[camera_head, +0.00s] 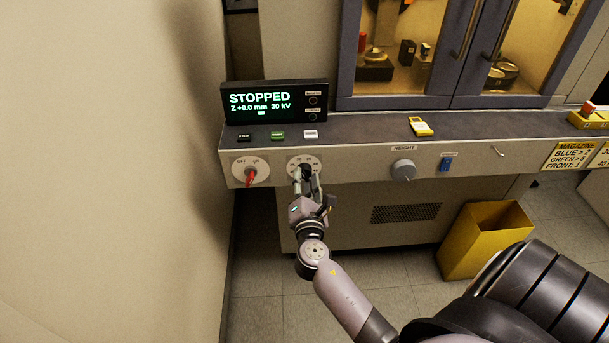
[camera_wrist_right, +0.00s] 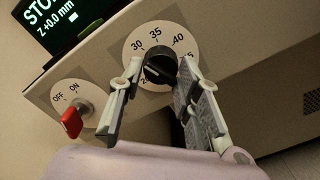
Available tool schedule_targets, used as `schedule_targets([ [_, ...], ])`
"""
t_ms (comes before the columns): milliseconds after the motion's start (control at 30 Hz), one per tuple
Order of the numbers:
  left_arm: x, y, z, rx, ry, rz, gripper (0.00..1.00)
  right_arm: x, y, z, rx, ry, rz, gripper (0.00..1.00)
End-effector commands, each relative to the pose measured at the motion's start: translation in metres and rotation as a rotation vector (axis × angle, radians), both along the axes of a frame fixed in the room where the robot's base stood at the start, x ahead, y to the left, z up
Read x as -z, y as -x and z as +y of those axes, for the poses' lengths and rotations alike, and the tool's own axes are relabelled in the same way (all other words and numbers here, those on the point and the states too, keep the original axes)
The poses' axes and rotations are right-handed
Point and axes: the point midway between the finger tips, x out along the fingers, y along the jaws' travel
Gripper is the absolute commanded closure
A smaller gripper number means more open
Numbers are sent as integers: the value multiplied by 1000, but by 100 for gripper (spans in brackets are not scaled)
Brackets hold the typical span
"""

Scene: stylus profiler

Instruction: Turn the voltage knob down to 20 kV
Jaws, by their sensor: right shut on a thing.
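The voltage knob (camera_wrist_right: 158,66) is black, on a round white dial (camera_wrist_right: 138,47) with 30, 35 and 40 legible; lower numbers are partly hidden by the fingers. In the head view the dial (camera_head: 292,165) sits on the console's front panel. My right gripper (camera_head: 306,180) reaches up to it from below and is shut on the knob, one finger on each side in the wrist view. The display (camera_head: 276,102) reads STOPPED, Z +0.0 mm, 30 kV. My left gripper is not in view.
A red OFF/ON switch (camera_head: 250,177) is left of the dial. The grey height knob (camera_head: 403,170) and a blue switch (camera_head: 446,164) are to its right. Several buttons line the ledge, with a yellow device (camera_head: 420,126) further right. A yellow bin (camera_head: 484,238) stands on the floor.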

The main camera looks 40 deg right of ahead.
Motion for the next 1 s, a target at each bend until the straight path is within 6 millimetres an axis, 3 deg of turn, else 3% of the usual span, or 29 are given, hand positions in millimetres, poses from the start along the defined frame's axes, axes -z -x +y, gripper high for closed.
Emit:
schedule_targets([
  [800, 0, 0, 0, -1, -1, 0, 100, 1, 1, -1, -2, 1317, 794, 100],
  [933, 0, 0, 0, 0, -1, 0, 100, 2, 1, -1, -1, 1344, 813, 100],
  [967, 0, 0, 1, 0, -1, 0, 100, 2, 1, -1, -1, 1344, 813, 68],
  [1000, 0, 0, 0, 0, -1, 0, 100, 2, 1, -1, -1, 1344, 813, 65],
])
